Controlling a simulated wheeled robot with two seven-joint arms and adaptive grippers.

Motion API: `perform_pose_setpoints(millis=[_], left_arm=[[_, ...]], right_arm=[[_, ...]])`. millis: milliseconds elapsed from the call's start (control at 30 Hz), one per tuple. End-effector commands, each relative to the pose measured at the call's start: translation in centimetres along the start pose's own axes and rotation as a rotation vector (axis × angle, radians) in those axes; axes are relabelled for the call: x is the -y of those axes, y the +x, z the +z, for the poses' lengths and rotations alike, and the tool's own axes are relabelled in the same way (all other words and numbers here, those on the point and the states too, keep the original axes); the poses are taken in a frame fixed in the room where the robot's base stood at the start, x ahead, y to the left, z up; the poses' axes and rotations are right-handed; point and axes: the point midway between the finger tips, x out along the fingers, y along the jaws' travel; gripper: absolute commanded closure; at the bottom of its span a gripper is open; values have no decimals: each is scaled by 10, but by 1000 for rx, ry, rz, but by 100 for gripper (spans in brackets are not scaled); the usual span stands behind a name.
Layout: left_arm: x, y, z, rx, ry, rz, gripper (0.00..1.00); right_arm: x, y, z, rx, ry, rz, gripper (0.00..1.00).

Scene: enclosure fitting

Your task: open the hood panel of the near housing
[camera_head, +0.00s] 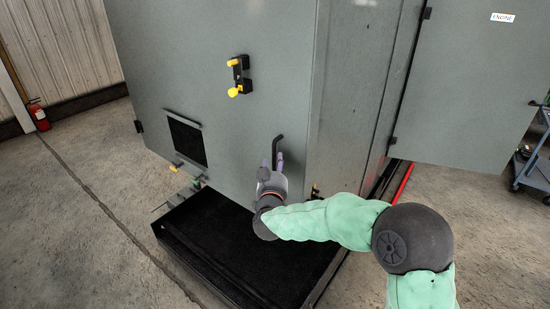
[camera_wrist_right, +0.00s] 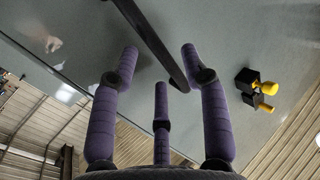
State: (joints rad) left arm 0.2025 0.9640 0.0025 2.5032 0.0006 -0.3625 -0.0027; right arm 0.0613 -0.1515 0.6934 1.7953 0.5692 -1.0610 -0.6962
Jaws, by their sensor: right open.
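The near housing is a large grey cabinet (camera_head: 350,105) with a broad grey front panel (camera_head: 195,60), which looks closed. A black bent bar handle (camera_head: 277,140) is on the panel's lower right part. My right gripper (camera_head: 273,162) is at the handle's lower end, its fingers pointing up at the panel. In the right wrist view the purple fingers (camera_wrist_right: 160,65) are spread open and the black handle (camera_wrist_right: 153,40) runs between them. Whether a finger touches it, I cannot tell. A black latch with yellow knobs (camera_head: 238,78) sits higher on the panel. My left gripper is not in view.
A black base tray (camera_head: 205,225) lies below the panel. A vent opening (camera_head: 187,138) with a yellow-ended fitting (camera_head: 174,168) is at lower left. A side door marked ENGINE (camera_head: 470,80) stands swung out. A blue cart (camera_head: 530,165) is at right.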

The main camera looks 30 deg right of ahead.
Motion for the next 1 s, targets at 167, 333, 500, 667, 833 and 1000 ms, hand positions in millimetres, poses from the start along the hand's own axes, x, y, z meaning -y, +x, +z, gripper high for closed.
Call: perform_pose_setpoints(millis=[167, 333, 500, 667, 833, 1000], left_arm=[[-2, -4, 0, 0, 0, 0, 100], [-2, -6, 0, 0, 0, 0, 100], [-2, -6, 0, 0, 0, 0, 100], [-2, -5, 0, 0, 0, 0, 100], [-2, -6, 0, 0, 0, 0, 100], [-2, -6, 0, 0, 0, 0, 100]], right_arm=[[0, 24, 0, 1, 0, 1, 54], [0, 35, 0, 0, 0, 0, 54], [0, 37, 0, 0, 0, 0, 54], [0, 37, 0, 0, 0, 0, 60], [0, 37, 0, 0, 0, -1, 100], [0, 36, 0, 1, 0, -1, 100]])
